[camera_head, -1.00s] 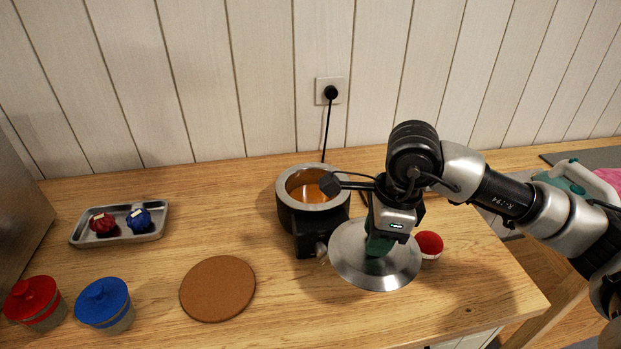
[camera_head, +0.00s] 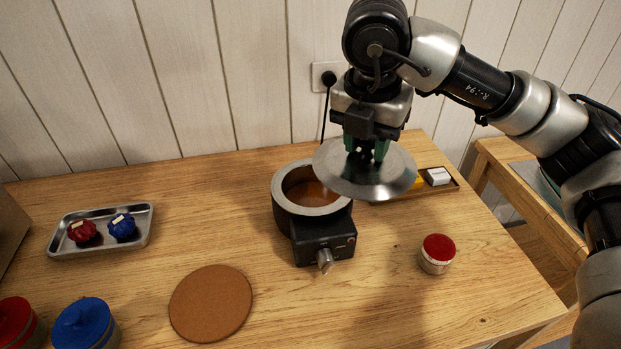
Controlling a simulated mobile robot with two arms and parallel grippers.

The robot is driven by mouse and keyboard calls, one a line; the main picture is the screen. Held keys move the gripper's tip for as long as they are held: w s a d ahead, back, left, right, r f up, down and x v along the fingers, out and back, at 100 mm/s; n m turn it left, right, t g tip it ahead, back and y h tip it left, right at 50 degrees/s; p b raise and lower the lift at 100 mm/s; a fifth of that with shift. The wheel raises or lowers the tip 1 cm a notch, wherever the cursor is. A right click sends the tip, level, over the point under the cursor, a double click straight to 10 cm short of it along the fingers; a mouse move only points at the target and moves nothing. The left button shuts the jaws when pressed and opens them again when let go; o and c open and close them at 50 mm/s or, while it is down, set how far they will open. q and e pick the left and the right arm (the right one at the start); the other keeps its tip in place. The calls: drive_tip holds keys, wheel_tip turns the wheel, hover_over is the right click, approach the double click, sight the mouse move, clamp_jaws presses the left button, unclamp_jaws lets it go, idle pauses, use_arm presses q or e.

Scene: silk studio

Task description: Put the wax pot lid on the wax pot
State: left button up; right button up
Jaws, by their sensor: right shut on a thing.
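The wax pot (camera_head: 281,189) is a dark round pot with a pale rim and orange-brown wax inside, with a black control box and knob at its front. The wax pot lid (camera_head: 345,179) is a wide silver disc. My right gripper (camera_head: 366,150) is shut on the lid's handle and holds the lid up in the air. In the head view the lid appears to the right of the pot's opening and overlaps the rim's right edge. The gripper hides most of the handle. My left gripper is not in view.
A red-topped jar (camera_head: 438,253) stands right of the pot. A small wooden tray (camera_head: 452,186) lies behind the lid. A cork mat (camera_head: 211,303), red (camera_head: 17,322) and blue (camera_head: 86,325) lidded jars and a metal tray (camera_head: 62,242) are at left. A cord runs to the wall socket.

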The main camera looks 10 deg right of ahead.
drive_tip(key=shift+w+r, duration=0.15)
drive_tip(key=w+a+f+p, duration=0.3)
drive_tip(key=w+a+f, duration=0.2)
drive_tip(key=w+f, duration=0.4)
drive_tip(key=shift+w+a+f+m, duration=0.3)
drive_tip(key=shift+w+a+f, duration=0.1)
drive_tip(key=shift+f, duration=0.55)
drive_tip(key=shift+f+b, duration=0.5)
drive_tip(key=shift+f, duration=0.15)
drive_tip(key=o, duration=1)
drive_tip(key=shift+c, duration=0.2)
drive_tip(key=shift+r, duration=0.1)
